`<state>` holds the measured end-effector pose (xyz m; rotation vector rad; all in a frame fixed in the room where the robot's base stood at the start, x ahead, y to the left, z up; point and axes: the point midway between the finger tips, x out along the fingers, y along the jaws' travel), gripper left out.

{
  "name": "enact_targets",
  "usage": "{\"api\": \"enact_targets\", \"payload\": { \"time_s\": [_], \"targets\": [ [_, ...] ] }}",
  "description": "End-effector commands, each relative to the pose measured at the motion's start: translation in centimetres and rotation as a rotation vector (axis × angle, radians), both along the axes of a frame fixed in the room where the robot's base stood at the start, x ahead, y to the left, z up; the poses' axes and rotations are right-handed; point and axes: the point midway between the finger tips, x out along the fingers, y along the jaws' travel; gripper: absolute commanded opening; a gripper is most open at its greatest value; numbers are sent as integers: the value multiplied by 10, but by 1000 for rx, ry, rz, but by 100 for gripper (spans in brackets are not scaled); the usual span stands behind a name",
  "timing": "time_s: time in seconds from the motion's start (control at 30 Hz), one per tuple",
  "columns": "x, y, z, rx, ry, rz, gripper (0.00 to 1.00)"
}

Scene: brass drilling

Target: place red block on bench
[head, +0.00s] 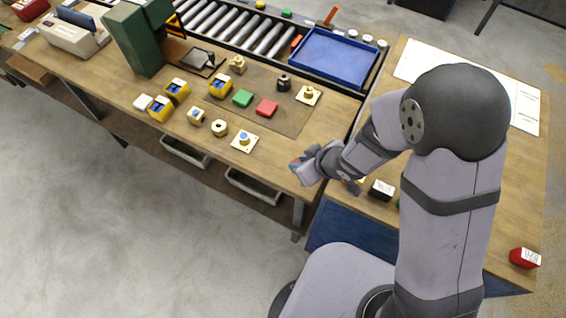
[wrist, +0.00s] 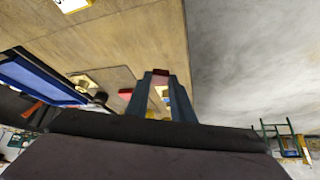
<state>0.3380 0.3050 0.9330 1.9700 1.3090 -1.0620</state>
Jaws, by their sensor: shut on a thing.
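My gripper (head: 300,168) hangs over the front right edge of the wooden bench (head: 270,165) in the head view. It is shut on a small red block, mostly hidden by the jaws; a bit of the held red block (wrist: 160,72) shows between the fingertips in the wrist view. A red block with a white label (head: 524,258) stands on the right table.
Brass parts (head: 219,128) and blue-yellow blocks (head: 160,108) stand on the bench left of my gripper. A blue tray (head: 330,57) and a roller conveyor (head: 235,25) lie behind. A black block (head: 381,190) is right of my gripper. The bench's front right surface is clear.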

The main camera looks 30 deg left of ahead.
Motion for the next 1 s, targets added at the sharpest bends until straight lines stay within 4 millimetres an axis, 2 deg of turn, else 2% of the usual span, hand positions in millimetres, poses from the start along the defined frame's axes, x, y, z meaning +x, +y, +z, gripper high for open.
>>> {"api": "enact_targets", "payload": {
  "time_s": [0.13,0.3,0.67,1.0],
  "targets": [
    [-1,-1,-26,-3,4,-3,0],
    [0,-1,-45,-3,3,-2,0],
    [0,-1,-56,-1,2,-2,0],
    [0,-1,-89,-2,2,-2,0]
  ]
}}
